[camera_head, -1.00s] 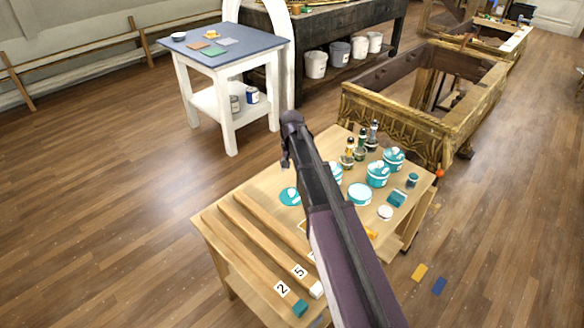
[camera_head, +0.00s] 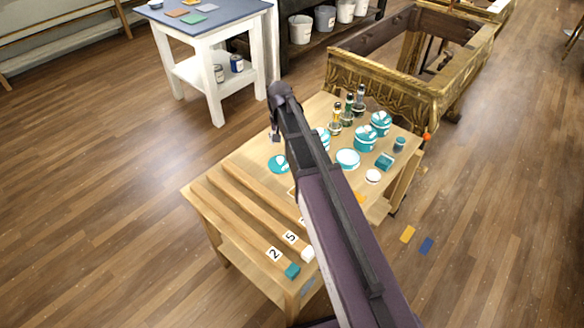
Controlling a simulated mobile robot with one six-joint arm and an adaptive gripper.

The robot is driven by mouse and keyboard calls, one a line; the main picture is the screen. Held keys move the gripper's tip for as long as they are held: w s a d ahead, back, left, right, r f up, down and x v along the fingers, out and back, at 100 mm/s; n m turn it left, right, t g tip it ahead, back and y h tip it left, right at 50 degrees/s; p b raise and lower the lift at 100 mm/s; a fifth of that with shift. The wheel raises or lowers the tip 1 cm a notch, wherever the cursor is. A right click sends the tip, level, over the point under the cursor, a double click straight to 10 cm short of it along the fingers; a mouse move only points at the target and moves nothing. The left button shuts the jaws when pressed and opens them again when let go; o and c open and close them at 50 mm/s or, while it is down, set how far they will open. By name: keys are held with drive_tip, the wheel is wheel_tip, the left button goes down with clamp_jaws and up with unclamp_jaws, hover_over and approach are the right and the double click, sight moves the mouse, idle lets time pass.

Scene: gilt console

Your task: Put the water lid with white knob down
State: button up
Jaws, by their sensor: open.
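A flat teal disc with a white mark (camera_head: 279,165) lies on the wooden table (camera_head: 250,143), just below my gripper in the picture. It looks like a lid, but whether it is the water lid is too small to tell. My gripper (camera_head: 274,135) is small and dark at the far end of my arm, open, and I see nothing held in it. It appears above the table's back left part; its height is unclear. Teal pots with white tops (camera_head: 365,138) stand to the right, one partly hidden by my arm.
A teal-rimmed white round piece (camera_head: 347,159), a white disc (camera_head: 373,176) and a teal block (camera_head: 384,162) lie right of my arm. Small bottles (camera_head: 348,106) stand at the back. Wooden rails with number cards (camera_head: 274,254) fill the front left. A gilt console frame (camera_head: 385,85) stands behind.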

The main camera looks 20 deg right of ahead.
drive_tip(key=s+n, duration=0.3)
drive_tip(key=s, duration=1.6)
drive_tip(key=shift+s, duration=0.1)
wheel_tip(320, 180, up, 10)
drive_tip(key=p, duration=1)
